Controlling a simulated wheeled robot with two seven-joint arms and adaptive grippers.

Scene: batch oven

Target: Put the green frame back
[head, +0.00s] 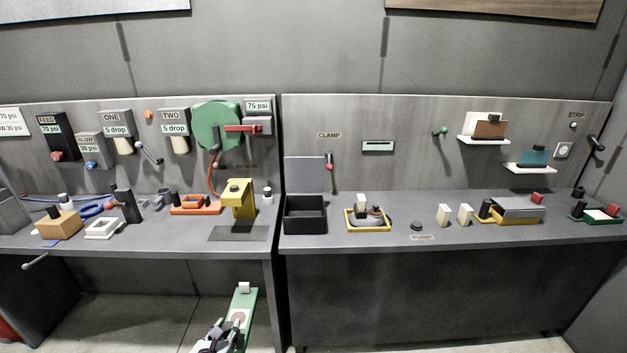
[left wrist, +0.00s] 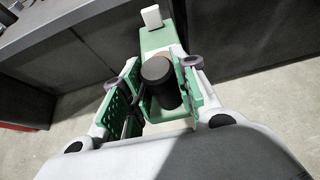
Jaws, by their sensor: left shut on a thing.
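A long green frame (head: 243,303) with a white upright tab at its far end is in my left gripper (head: 228,332), low in front of the left bench and below its top. In the left wrist view the green frame (left wrist: 155,40) shows its white tab and a black round knob (left wrist: 160,82) between the two fingers. The left gripper is shut on it, and the fingers hide part of it. Another green-rimmed tray (head: 577,217) with a white inside, a black knob and a red block rests at the far right of the right bench. My right gripper is out of view.
The left bench holds an orange frame (head: 205,211), a yellow press (head: 238,197) and blue rings. The right bench holds a black open box (head: 306,218), a yellow frame (head: 384,229) and white blocks. Bare bench shows along the right bench's front edge.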

